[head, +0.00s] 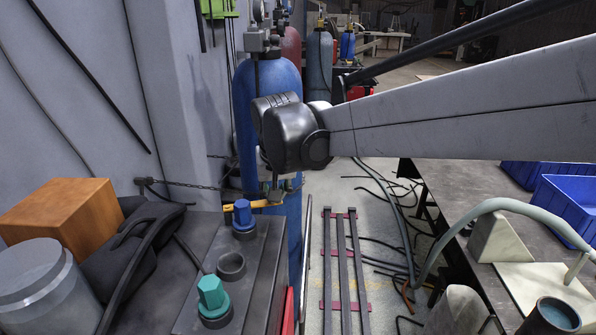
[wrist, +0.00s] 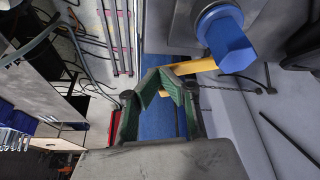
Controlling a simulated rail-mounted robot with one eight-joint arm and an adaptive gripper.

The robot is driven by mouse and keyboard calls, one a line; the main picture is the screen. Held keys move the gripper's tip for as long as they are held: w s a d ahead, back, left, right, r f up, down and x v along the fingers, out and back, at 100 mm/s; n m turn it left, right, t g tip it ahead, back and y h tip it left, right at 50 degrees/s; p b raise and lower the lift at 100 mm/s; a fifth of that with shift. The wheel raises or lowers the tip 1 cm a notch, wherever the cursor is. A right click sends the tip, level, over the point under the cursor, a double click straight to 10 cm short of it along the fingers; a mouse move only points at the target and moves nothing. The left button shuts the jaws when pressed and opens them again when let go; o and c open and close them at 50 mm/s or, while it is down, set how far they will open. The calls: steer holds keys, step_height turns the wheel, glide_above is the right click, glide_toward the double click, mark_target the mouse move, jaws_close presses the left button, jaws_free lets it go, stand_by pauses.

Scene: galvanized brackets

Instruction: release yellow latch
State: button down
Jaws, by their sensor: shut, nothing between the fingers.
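The yellow latch (head: 262,204) is a short bar in front of the blue gas cylinder (head: 262,100), beside a blue knob (head: 243,213). In the wrist view, the latch (wrist: 196,66) runs from the blue knob (wrist: 225,40) to behind my fingers. My gripper (wrist: 170,72) is shut and empty, its green-edged fingertips overlapping the latch's left end in that view. I cannot tell whether they touch it. A little yellow also shows between the fingers. In the head view, my gripper (head: 276,190) hangs below the wrist, small and dark against the cylinder.
A chain (head: 175,184) runs from the wall to the cylinder. A teal knob (head: 212,295) and an orange box (head: 65,215) stand at the left. A workbench (head: 455,190) with blue bins (head: 565,205) is at the right. Hoses and a rail frame (head: 345,270) lie on the floor.

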steer(key=shift+w+a+f+b, duration=0.1)
steer(key=shift+w+a+b, duration=0.05)
steer(key=shift+w, duration=0.3)
steer(key=shift+w+a+b, duration=0.1)
steer(key=shift+w+b, duration=0.05)
steer(key=shift+w, duration=0.3)
steer(key=shift+w+a, duration=0.25)
steer(key=shift+w, duration=0.5)
steer(key=shift+s, duration=0.2)
steer(key=shift+s+a, duration=0.2)
steer(key=shift+s, duration=0.45)
